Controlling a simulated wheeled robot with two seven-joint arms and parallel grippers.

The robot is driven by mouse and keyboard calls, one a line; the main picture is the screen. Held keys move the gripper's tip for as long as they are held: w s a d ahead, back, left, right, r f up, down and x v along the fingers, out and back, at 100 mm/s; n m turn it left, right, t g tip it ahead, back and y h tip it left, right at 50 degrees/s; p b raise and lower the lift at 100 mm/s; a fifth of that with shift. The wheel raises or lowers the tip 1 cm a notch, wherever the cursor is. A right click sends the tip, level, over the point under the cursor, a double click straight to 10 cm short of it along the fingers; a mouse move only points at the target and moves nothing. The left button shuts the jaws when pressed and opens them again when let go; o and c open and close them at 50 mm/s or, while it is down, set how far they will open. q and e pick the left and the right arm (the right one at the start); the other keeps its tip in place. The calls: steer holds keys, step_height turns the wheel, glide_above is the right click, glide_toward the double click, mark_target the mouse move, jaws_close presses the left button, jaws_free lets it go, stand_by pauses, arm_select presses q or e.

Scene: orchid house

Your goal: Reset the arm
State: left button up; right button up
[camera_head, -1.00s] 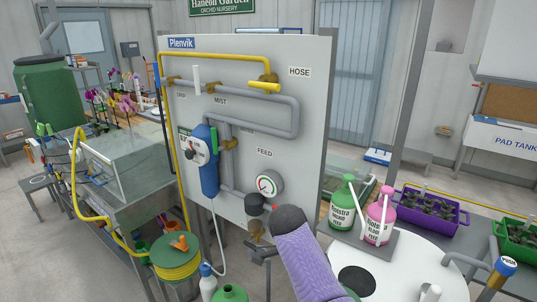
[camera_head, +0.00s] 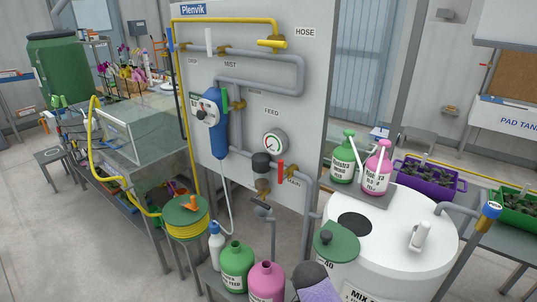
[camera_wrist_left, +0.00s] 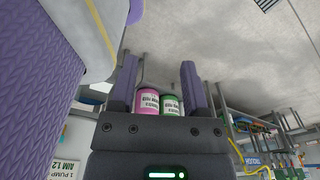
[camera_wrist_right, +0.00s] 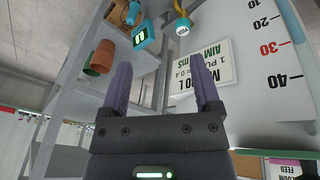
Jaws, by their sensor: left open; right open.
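My left gripper (camera_wrist_left: 158,62) is open and empty in the left wrist view, its two purple fingers apart. A pink bottle (camera_wrist_left: 148,101) and a green bottle (camera_wrist_left: 172,104) show beyond the gap, apart from the fingers. My right gripper (camera_wrist_right: 160,62) is open and empty in the right wrist view. Beyond its fingers are a grey shelf post and a white surface with a printed scale (camera_wrist_right: 268,50). In the head view only a purple-sleeved piece of my arm (camera_head: 317,291) shows at the bottom edge; neither gripper is visible there.
The pipe panel (camera_head: 315,110) stands ahead, with a red-handled valve (camera_head: 281,174). Green (camera_head: 237,262) and pink (camera_head: 266,284) open bottles stand low in front, close to my arm. A white mix tank (camera_head: 400,225) is at right. Grey floor (camera_head: 60,240) is open at left.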

steer(key=s+d+f+n+y+b, duration=0.1)
steer(key=s+f+n+b, duration=0.2)
steer(key=s+f, duration=0.45)
steer(key=s+d+f+n+b, duration=0.1)
steer(key=s+f+n+b, duration=0.25)
steer(key=f, duration=0.65)
steer(key=s+d+f+n+y+b, duration=0.1)
steer(key=s+f+n+b, duration=0.15)
steer(key=s+f, duration=0.55)
steer(key=s+d+f+n+b, duration=0.1)
steer(key=s+f+n, duration=0.3)
steer(key=s, duration=0.4)
steer(key=s+d+f+n+t+y+b, duration=0.1)
steer(key=s+d+f+n+b, duration=0.1)
steer(key=s, duration=0.6)
step_height(320, 180, down, 3)
steer(key=shift+s+f+n+b, duration=0.2)
steer(key=shift+n+b, duration=0.4)
steer(key=shift+n, duration=0.5)
